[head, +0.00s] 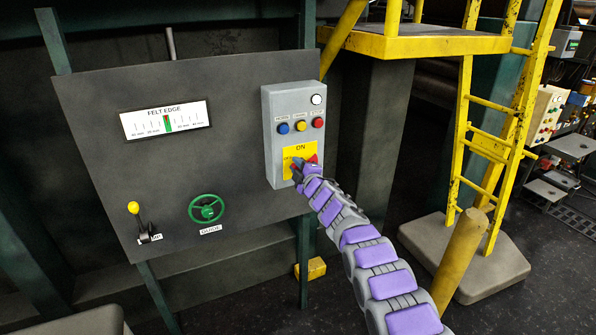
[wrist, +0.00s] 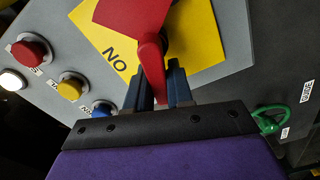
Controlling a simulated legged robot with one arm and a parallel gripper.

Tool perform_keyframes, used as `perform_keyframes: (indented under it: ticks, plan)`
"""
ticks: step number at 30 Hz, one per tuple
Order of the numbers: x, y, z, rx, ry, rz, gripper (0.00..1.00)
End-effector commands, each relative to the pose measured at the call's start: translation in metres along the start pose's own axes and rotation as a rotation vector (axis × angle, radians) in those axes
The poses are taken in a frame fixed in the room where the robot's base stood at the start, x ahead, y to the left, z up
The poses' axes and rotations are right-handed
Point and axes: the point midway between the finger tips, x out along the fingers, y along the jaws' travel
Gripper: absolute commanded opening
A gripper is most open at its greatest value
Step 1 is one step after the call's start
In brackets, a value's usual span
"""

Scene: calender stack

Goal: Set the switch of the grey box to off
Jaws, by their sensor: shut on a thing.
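The grey box (head: 278,104) is on a dark panel in the head view. Its yellow plate (head: 300,148) reads ON at the top. The red switch (head: 312,159) sits on this plate, partly hidden by my gripper (head: 297,166). In the wrist view, the red handle (wrist: 150,62) reaches down between the two dark fingers of my gripper (wrist: 162,88), which are shut on it. The word ON shows on the yellow plate (wrist: 207,32), to the left of the handle. Any OFF mark is hidden or cannot be read.
Blue (head: 283,128), yellow (head: 300,125) and red (head: 318,122) buttons and a white lamp (head: 317,99) are above the switch. A yellow ladder (head: 463,140) and post (head: 459,258) stand at right.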

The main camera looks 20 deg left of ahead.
Motion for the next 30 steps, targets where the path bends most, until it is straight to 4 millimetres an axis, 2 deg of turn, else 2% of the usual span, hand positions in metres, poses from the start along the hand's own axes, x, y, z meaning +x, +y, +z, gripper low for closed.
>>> perform_keyframes:
  ticks: [1, 12, 30]
  plan:
    - [0.0, -0.007, 0.001, -0.038, 0.0, -0.004, 0.0]
    - [0.0, -0.014, 0.002, -0.261, -0.001, -0.005, 0.0]
    - [0.001, -0.018, 0.003, -0.332, -0.001, -0.008, 0.0]
